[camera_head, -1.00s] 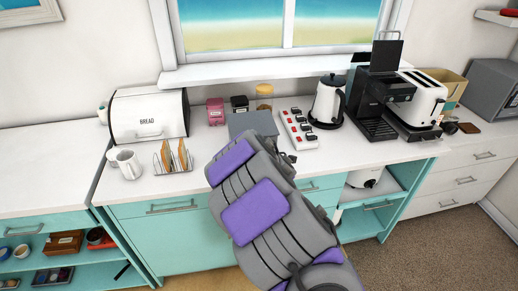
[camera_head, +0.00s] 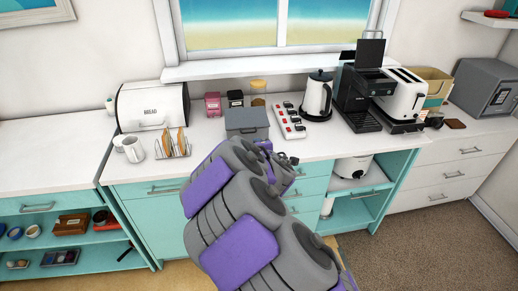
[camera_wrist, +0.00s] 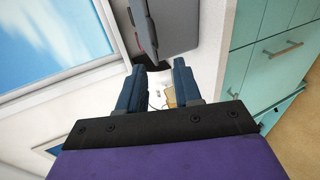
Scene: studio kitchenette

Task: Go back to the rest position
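My grey and purple arm crosses the lower middle of the head view. My gripper (camera_head: 285,162) is small and partly hidden behind the arm links, in front of the counter's front edge. In the wrist view my gripper (camera_wrist: 158,88) shows two blue fingers standing apart, with nothing held between them. A grey lidded box (camera_head: 246,122) stands on the counter just beyond the arm. A grey thing at the top of the wrist view (camera_wrist: 165,25) looks like this box, apart from the fingers.
The white counter (camera_head: 75,155) carries a bread bin (camera_head: 150,105), mugs (camera_head: 133,148), a toast rack (camera_head: 172,146), a red-switched power strip (camera_head: 289,122), a kettle (camera_head: 317,97), a coffee machine (camera_head: 357,100) and a toaster (camera_head: 402,95). Teal cabinets (camera_head: 150,190) stand below. Carpet (camera_head: 430,245) is clear at right.

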